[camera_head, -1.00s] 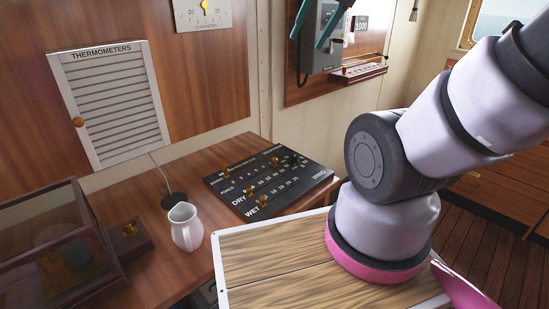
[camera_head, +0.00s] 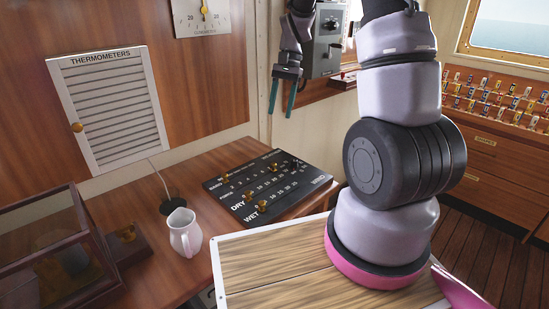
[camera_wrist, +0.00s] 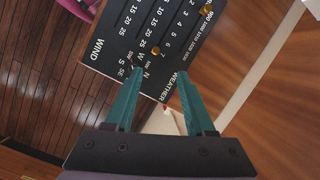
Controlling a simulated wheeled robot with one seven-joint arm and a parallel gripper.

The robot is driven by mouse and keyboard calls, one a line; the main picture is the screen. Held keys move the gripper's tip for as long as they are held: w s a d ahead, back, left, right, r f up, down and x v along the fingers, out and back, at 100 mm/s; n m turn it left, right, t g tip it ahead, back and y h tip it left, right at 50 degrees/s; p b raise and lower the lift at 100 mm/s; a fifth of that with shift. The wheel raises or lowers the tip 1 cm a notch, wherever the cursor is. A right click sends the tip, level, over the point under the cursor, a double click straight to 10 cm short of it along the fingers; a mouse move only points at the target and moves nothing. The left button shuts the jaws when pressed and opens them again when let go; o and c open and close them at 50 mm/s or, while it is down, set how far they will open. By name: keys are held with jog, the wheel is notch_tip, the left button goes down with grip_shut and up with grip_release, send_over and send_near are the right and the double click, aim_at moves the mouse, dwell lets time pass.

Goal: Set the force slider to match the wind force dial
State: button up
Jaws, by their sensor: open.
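The black slider board (camera_head: 290,193) lies on the wooden desk, with white number rows and several brass knobs. A brass knob (camera_head: 276,153) sits near its far end; in the wrist view a brass knob (camera_wrist: 154,50) is close to the 7. I cannot tell firmly which knob belongs to the force row. My gripper (camera_head: 282,110) is above and behind the board, in front of the wall box, fingers pointing down. In the wrist view my gripper (camera_wrist: 158,76) is open and empty, its teal fingers overlapping the board's end near WIND and WEATHER. No wind force dial is identifiable.
A white jug (camera_head: 185,236) stands left of the board, beside a dark glass case (camera_head: 55,255). A grey wall box (camera_head: 328,45) is close to my gripper. A white-edged wooden panel (camera_head: 270,260) is in front. A louvred thermometer cabinet (camera_head: 115,105) hangs on the wall.

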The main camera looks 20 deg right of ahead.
jog(key=g, duration=0.1)
send_near(273, 167)
jog(key=shift+m, duration=0.3)
jog(key=x, duration=0.6)
jog(key=shift+w+f, duration=0.3)
jog(key=shift+f, duration=0.2)
jog(key=shift+c, duration=0.3)
grip_shut()
dwell(0.5)
